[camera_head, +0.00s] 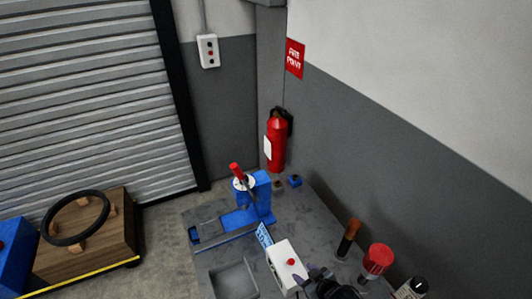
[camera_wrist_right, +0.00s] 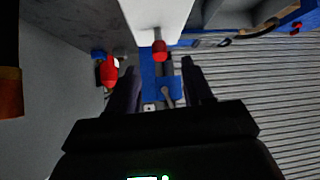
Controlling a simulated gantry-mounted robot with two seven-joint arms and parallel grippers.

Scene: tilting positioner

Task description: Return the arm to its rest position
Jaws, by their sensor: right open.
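My right gripper (camera_head: 318,272) is at the bottom of the head view, beside the white box with the red button (camera_head: 284,262). In the right wrist view its two dark fingers (camera_wrist_right: 163,72) stand apart, with nothing gripped between them. The blue tilting positioner (camera_head: 262,192) stands on the grey bench with its red-tipped handle (camera_head: 237,171) up. Its blue body also shows beyond the fingers in the right wrist view (camera_wrist_right: 150,88). My left gripper is in neither view.
A fire extinguisher (camera_head: 277,143) is at the back. A wooden block with a black ring (camera_head: 98,240) stands left.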

